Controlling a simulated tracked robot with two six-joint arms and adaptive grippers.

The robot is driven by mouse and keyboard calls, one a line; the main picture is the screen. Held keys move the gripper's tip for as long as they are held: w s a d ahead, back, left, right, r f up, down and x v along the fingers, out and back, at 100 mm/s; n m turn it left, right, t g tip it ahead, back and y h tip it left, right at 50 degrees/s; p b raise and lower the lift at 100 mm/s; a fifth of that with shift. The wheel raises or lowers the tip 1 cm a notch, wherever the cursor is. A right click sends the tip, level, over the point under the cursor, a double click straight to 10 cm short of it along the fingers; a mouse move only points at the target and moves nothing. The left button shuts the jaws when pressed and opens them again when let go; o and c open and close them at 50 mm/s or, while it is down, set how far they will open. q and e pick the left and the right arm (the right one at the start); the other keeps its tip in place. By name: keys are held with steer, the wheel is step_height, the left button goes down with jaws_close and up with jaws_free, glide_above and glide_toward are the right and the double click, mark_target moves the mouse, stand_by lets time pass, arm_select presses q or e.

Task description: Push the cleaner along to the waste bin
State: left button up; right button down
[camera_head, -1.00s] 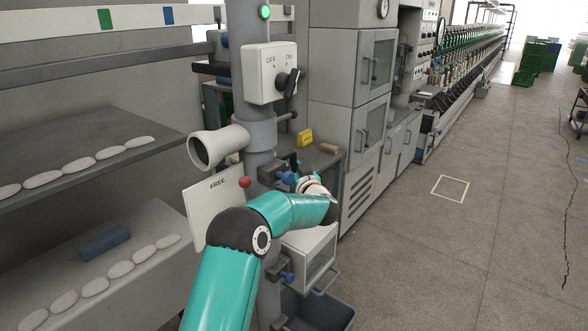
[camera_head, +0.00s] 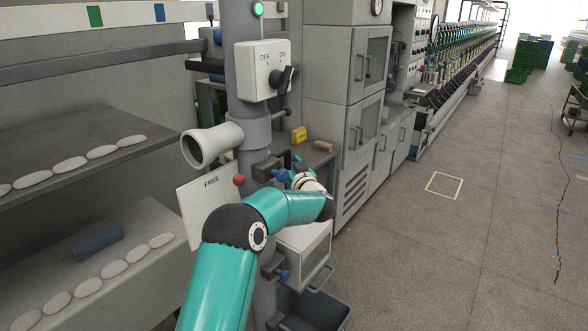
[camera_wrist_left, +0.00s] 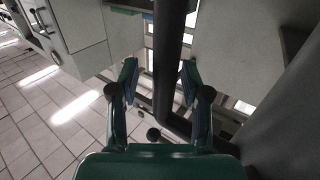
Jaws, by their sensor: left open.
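The cleaner appears to be the grey upright post (camera_head: 255,133) with a white OFF/ON switch box (camera_head: 262,70), a pale round nozzle (camera_head: 211,145) and a white FREE plate (camera_head: 207,205). A green lamp is lit near its top. My left gripper (camera_head: 285,177) is beside the post, partly hidden by its own wrist and small blue parts. In the left wrist view the gripper (camera_wrist_left: 159,79) is open, with a dark bar (camera_wrist_left: 169,50) between or just beyond its fingers; contact cannot be told. My right gripper is out of view.
Shelves with several pale oval pieces (camera_head: 70,164) and a blue roll (camera_head: 97,243) are at left. Grey cabinets (camera_head: 345,110) and the long machine row stand behind.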

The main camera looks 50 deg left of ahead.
arm_select(q)
steer(key=v, duration=1.2)
steer(key=shift+w+f, duration=0.15)
steer(key=shift+f, duration=0.05)
